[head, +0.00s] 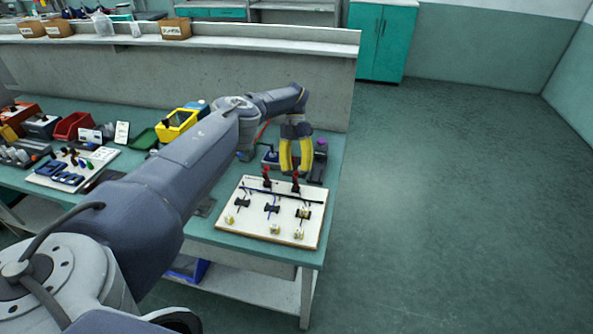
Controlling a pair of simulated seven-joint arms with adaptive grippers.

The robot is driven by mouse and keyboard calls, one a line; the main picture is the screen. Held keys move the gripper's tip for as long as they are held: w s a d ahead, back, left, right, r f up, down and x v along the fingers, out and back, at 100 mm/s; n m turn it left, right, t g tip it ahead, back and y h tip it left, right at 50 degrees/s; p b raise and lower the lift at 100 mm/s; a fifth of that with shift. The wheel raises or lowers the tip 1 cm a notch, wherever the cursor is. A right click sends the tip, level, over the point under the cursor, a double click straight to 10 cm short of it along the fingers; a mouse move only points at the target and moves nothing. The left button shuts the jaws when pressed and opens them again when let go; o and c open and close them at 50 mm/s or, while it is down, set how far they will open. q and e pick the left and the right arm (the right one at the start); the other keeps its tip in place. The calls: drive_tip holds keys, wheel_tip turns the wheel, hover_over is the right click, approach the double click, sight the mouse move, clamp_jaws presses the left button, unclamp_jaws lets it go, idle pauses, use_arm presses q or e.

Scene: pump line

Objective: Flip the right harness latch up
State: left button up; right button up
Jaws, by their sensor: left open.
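A white harness board (240,226) lies near the right end of the teal bench. Two upright dark levers with red tips stand along its back edge: the left latch (266,176) and the right latch (295,184). My left gripper (297,172), with yellow fingers, points down just above the right latch. Its fingers are open and apart, and the latch's red top shows just under the gap between them. I cannot tell whether they touch it. My right gripper is not in view.
The board carries a dark bar, wires and small connectors. A dark item with a purple top (320,150) stands behind and right of the gripper. A yellow box (177,125), a red bin (72,126) and another board (100,158) lie left. Open floor lies right of the bench.

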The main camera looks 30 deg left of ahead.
sight(297, 171)
use_arm(q)
wheel_tip(297, 171, up, 8)
drive_tip(key=shift+r, duration=0.2)
idle(0.6)
